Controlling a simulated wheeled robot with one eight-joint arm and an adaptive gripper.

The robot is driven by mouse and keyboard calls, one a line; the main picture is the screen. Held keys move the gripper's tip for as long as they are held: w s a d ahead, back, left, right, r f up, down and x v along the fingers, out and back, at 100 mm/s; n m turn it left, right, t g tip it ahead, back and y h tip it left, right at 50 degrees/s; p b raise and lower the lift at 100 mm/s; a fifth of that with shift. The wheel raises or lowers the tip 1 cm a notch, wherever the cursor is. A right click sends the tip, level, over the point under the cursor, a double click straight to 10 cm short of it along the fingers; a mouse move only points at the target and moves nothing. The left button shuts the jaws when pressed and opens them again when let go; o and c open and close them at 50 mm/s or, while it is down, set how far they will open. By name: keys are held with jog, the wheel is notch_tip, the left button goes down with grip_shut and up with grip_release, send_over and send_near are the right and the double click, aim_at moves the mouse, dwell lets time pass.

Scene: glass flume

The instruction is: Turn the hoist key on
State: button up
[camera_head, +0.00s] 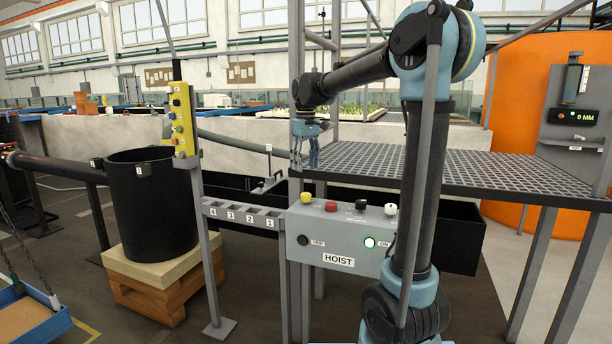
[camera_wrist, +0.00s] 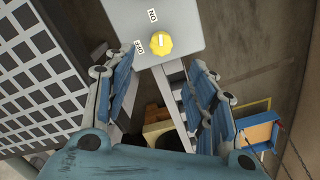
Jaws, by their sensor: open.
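The grey hoist box (camera_head: 340,262) is labelled HOIST and stands below my gripper in the head view. A yellow knob (camera_head: 306,198) sits on its top left. In the wrist view the yellow knob (camera_wrist: 161,43) has a small white mark, running roughly toward the ON label (camera_wrist: 152,15). An OFF label (camera_wrist: 139,46) is at its left; the exact setting is hard to tell. My gripper (camera_head: 305,158) hangs pointing down above the box, open and empty. In the wrist view its fingers (camera_wrist: 163,62) are spread, with the knob beyond their tips and apart from them.
A red knob (camera_head: 331,206), a black knob (camera_head: 361,205) and a white-topped knob (camera_head: 391,209) share the box top. A lit green lamp (camera_head: 369,243) is on its front. A grated platform (camera_head: 470,168) lies beside my gripper. A numbered rack (camera_head: 243,214) adjoins the box at left.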

jog(key=shift+r, duration=0.45)
notch_tip(320, 180, up, 6)
jog(key=m, duration=0.8)
send_over(306, 193)
jog(key=f, duration=1.7)
jog(key=shift+s+f, duration=0.2)
jog(key=shift+f, duration=0.1)
jog(key=c, duration=1.1)
